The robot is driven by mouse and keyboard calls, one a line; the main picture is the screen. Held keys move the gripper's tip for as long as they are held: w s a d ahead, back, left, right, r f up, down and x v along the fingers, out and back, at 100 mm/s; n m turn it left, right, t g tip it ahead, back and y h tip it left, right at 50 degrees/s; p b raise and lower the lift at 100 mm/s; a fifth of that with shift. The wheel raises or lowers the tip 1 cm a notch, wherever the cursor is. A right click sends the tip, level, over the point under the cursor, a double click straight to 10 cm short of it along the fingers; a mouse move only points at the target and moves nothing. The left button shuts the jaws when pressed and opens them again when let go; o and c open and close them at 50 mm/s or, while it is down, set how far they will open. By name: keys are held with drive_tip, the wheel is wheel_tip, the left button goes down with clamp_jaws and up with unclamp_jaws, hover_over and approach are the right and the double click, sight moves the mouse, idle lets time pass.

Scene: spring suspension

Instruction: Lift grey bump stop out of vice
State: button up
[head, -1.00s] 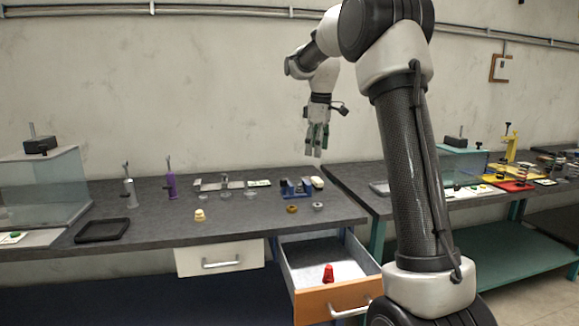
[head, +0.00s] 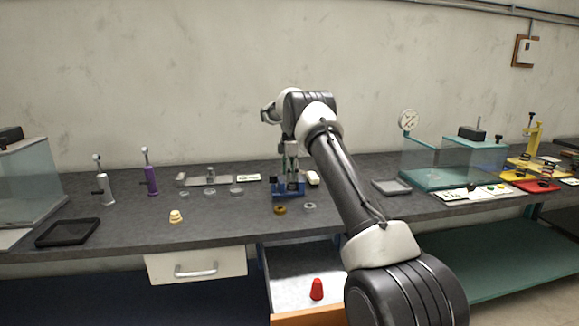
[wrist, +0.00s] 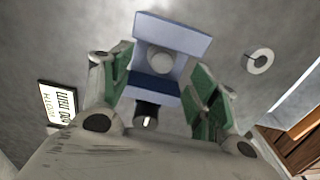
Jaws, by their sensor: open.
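The blue vice (head: 288,190) stands on the dark grey bench and also shows in the wrist view (wrist: 178,34), seen from above. A round grey top, which looks like the grey bump stop (wrist: 161,62), sits between the vice's jaws. In the head view my gripper and the vice hide the bump stop. My gripper (head: 290,170) points down right over the vice. In the wrist view its green-padded fingers (wrist: 160,80) are spread to either side of the vice and bump stop, with nothing held. Contact with the bump stop cannot be seen.
A brass ring (head: 280,209) and a grey ring (head: 310,205) lie in front of the vice. A white block (head: 313,178) is close on its right, a label card (head: 248,178) on its left. An open drawer below holds a red cone (head: 316,289).

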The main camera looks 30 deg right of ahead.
drive_tip(key=shift+f, duration=2.1)
drive_tip(key=c, duration=1.1)
drive_tip(key=shift+a, duration=0.15)
drive_tip(key=shift+r, duration=3.5)
